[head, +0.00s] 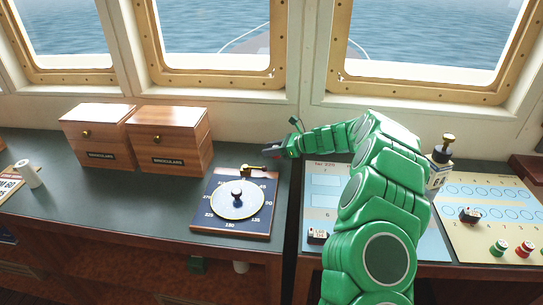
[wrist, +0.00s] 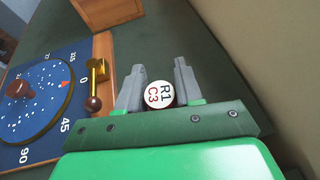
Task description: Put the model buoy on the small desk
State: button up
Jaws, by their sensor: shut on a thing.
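My gripper (head: 272,150) is above the dark counter, behind the compass board, at the end of my green arm. In the wrist view its two grey fingers stand either side of a small round piece (wrist: 160,95) with a white face marked "R1 C3". It seems to be the model buoy; its sides are mostly hidden. A green buoy (head: 499,247) and a red buoy (head: 523,250) stand on the yellow chart at the right. I cannot tell which surface is the small desk.
The compass board (head: 228,222) has a brass pointer (head: 252,170). Two wooden binocular boxes (head: 170,140) stand left of it. My arm covers part of the blue chart (head: 325,185).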

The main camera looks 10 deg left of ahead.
aim_at(272, 162)
jog(key=shift+w+f, duration=0.15)
jog(key=shift+f, duration=1.4)
jog(key=shift+f, duration=0.1)
jog(key=o, duration=1)
jog(key=shift+w+v, duration=0.15)
jog(key=shift+v, duration=1.75)
jog(key=shift+w+v, duration=0.15)
jog(key=shift+v, duration=1.8)
jog(key=shift+f, duration=0.1)
